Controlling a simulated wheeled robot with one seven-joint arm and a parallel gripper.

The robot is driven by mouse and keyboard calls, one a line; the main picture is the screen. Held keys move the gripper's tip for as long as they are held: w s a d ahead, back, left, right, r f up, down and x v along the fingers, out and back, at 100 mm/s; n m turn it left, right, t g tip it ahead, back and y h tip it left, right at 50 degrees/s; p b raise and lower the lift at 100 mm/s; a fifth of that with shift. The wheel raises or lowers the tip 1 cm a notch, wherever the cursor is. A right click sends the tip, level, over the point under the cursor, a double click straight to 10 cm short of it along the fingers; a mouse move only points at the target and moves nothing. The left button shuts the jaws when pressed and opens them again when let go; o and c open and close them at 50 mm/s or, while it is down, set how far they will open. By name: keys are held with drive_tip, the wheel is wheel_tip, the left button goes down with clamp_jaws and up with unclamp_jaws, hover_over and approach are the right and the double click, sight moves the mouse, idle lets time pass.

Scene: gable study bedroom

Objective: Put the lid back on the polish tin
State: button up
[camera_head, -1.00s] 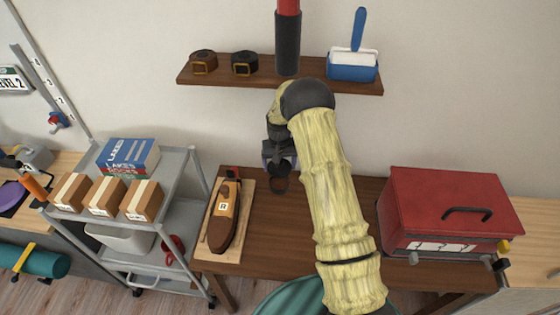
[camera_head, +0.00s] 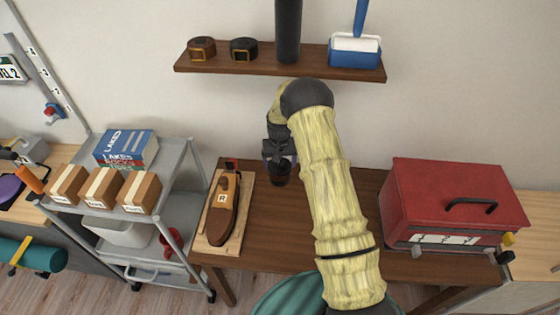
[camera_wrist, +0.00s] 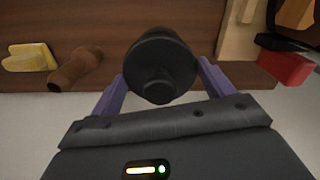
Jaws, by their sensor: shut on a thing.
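My gripper (camera_head: 279,158) is over the back of the brown table, left of the middle. In the wrist view its two purple fingers (camera_wrist: 158,85) are shut on the sides of a dark round lid with a raised knob (camera_wrist: 156,78). The dark polish tin (camera_head: 280,176) stands on the table directly under my gripper. In the wrist view the tin is mostly hidden behind the lid. I cannot tell whether the lid touches the tin's rim.
A brown shoe (camera_head: 222,215) lies on a light board (camera_head: 239,238) to the left, with a small red item (camera_wrist: 286,68) at its end. A red toolbox (camera_head: 455,200) stands right. A shelf (camera_head: 260,66) hangs above the table.

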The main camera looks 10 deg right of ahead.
drive_tip(key=shift+f+b, duration=0.55)
drive_tip(key=shift+f, duration=0.65)
drive_tip(key=shift+f, duration=0.15)
idle(1.2)
drive_tip(key=o, duration=0.9)
drive_tip(key=shift+r+p, duration=2.05)
drive_tip(key=shift+r, duration=1.5)
